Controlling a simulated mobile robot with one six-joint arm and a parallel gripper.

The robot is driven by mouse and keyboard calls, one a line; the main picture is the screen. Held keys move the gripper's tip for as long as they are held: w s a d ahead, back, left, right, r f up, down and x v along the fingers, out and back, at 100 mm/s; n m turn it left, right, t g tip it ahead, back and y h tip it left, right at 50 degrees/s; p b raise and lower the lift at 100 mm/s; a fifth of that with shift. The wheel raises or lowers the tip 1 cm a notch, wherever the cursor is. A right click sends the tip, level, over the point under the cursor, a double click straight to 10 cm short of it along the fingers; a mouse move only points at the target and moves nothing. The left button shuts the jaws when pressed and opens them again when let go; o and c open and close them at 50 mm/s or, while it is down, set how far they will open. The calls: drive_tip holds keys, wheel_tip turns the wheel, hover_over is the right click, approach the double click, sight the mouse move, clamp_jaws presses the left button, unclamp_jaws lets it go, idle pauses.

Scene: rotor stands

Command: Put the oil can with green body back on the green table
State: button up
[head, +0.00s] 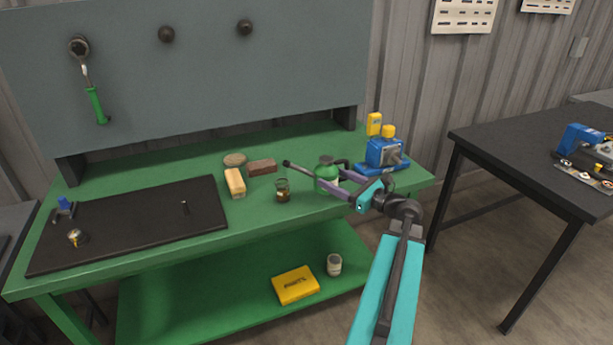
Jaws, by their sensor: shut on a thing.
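The oil can with green body (326,171) is over the right part of the green table (215,262), near its front edge. Its dark thin spout appears to point left. My gripper (333,179) reaches in from the right and is shut on the can, with a finger on either side of its body. The fingers hide part of the can. The can looks about upright. I cannot tell whether its base touches the table top or is slightly above it.
A small glass jar (283,191) stands just left of the can. A blue vise (385,153) is behind right, with a yellow item (374,124) near it. A tan block (235,183), brown block (262,167) and black mat (130,222) lie left. A dark table (545,155) stands right.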

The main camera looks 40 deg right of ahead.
drive_tip(key=shift+w, duration=0.1)
drive_tip(key=w+d+p, duration=0.1)
drive_tip(key=w+d, duration=0.1)
drive_tip(key=w, duration=0.2)
drive_tip(key=w+d+f+p, duration=0.1)
drive_tip(key=w, duration=0.4)
drive_tip(key=w+d+p, duration=0.1)
drive_tip(key=w+d, duration=0.1)
drive_tip(key=w, duration=0.2)
drive_tip(key=shift+w+d+f, duration=0.15)
drive_tip(key=shift+w+d, duration=0.05)
drive_tip(key=shift+d, duration=0.1)
idle(0.4)
drive_tip(key=shift+w+d, duration=0.3)
drive_tip(key=shift+w, duration=0.3)
drive_tip(key=shift+f+p, duration=0.85)
drive_tip(key=shift+f, duration=0.95)
drive_tip(key=shift+f, duration=0.1)
drive_tip(key=o, duration=1.6)
drive_tip(key=shift+o, duration=0.2)
